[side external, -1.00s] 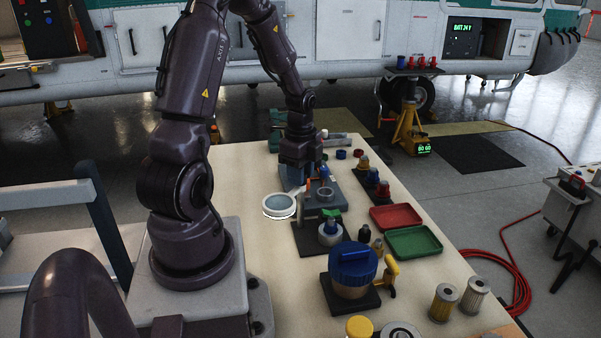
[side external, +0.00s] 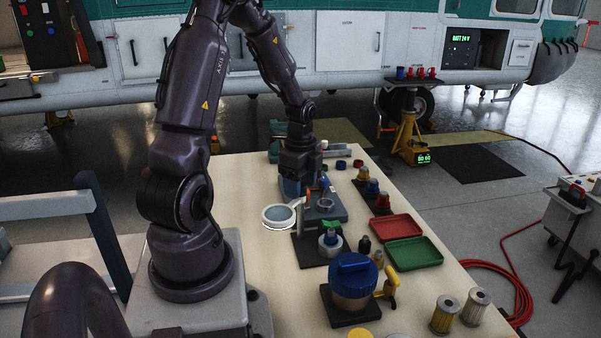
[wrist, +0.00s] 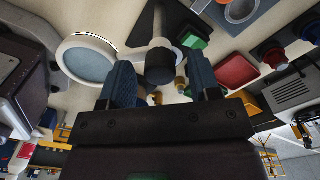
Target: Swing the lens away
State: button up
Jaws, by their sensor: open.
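The lens (side external: 279,216) is a round glass disc in a white rim, left of the dark grey fixture (side external: 325,207) on the bench. A short white arm joins it toward the fixture. In the wrist view the lens (wrist: 88,62) lies just left of the left finger. My gripper (side external: 296,196) is low over the fixture's back left side, its fingertips partly hidden. In the wrist view my gripper (wrist: 163,80) is open, with two blue fingers apart. A dark round knob (wrist: 160,67) shows between and beyond the fingertips; I cannot tell whether they touch it.
A blue-lidded jar (side external: 352,278) stands in front. Red (side external: 390,228) and green (side external: 413,252) trays lie to the right, with several coloured caps behind them. Bare bench (side external: 262,180) lies left of my gripper.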

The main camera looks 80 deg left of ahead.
notch_tip(320, 180, up, 13)
dwell(0.3)
jog(key=shift+f, duration=0.15)
dwell(0.3)
jog(key=s+d+r+n+t, duration=0.1)
jog(key=d+r+n, duration=0.3)
jog(key=d, duration=0.8)
jog(key=s+d+r+n+t, duration=0.1)
jog(key=d+r+n+t, duration=0.3)
jog(key=d, duration=0.8)
jog(key=shift+s+d+n+t, duration=0.2)
jog(key=shift+d+n+t, duration=0.1)
jog(key=shift+n, duration=0.3)
